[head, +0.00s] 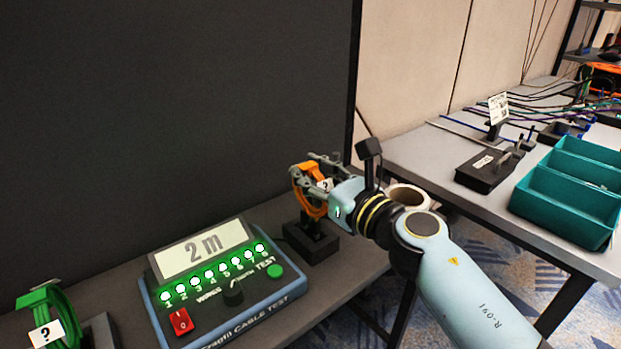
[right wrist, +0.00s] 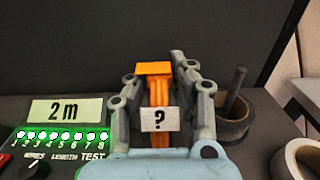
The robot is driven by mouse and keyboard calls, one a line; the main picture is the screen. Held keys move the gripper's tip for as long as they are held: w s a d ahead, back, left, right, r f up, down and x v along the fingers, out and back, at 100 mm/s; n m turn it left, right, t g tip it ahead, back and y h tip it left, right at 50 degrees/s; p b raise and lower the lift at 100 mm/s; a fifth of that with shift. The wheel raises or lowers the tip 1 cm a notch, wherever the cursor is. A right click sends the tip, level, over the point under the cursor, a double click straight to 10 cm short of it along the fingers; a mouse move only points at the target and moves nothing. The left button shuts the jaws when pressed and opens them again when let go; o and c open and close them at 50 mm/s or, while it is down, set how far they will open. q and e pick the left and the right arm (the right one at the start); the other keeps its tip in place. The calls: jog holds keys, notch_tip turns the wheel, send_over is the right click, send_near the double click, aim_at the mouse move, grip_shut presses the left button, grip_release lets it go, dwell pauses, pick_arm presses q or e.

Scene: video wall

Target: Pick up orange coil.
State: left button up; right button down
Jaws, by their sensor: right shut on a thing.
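The orange coil (head: 309,190) stands upright at the right end of the dark shelf, over a small black stand (head: 311,241). It carries a white tag with a question mark. My right gripper (head: 316,172) is around the coil and shut on it. In the right wrist view the orange coil (right wrist: 160,88) sits between the two grey fingers of my right gripper (right wrist: 161,92), its tag facing the camera. I cannot tell whether the coil is clear of the stand. My left gripper is not in view.
A cable tester (head: 215,280) reading "2 m" sits left of the stand. A green coil (head: 55,312) with a tag is at the far left. A tape roll (head: 408,197) is behind my right arm. Teal bins (head: 570,190) stand on the right table. A dark wall rises behind the shelf.

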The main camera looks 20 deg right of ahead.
jog(key=s+d+r+p, duration=0.3)
jog(key=s+d+r, duration=0.4)
jog(key=s+r, duration=0.1)
jog(key=shift+s, duration=0.65)
jog(key=shift+r, duration=0.1)
